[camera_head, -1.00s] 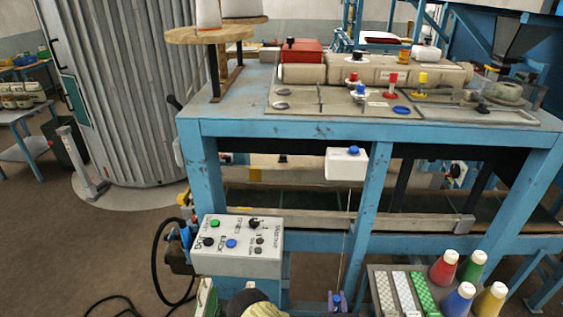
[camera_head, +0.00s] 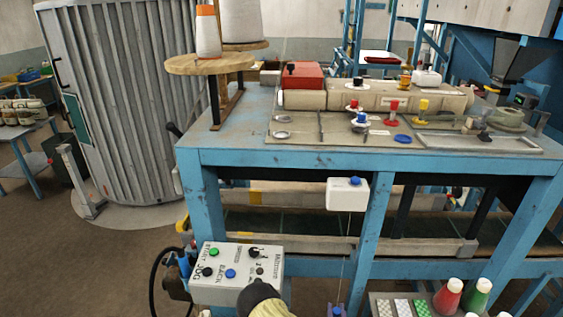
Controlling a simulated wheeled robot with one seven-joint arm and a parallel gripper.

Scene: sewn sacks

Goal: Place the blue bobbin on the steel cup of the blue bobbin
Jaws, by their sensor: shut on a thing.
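A small blue-topped piece with a white flange (camera_head: 360,120) stands upright on the plate on the blue table; it may be the blue bobbin, but it is too small to be sure. Small round steel pieces (camera_head: 282,134) lie at the plate's left side. I cannot tell which, if any, is the blue bobbin's steel cup. A flat blue disc (camera_head: 403,138) lies right of the blue-topped piece. My gripper's fingers do not show. A black and cream part at the bottom edge looks like my arm.
A red spool (camera_head: 393,111) and a yellow spool (camera_head: 423,110) stand near the blue piece. A red box (camera_head: 302,76) sits at the back left. The control box (camera_head: 235,275) and coloured cones (camera_head: 449,294) are low in front. The plate's front left is fairly clear.

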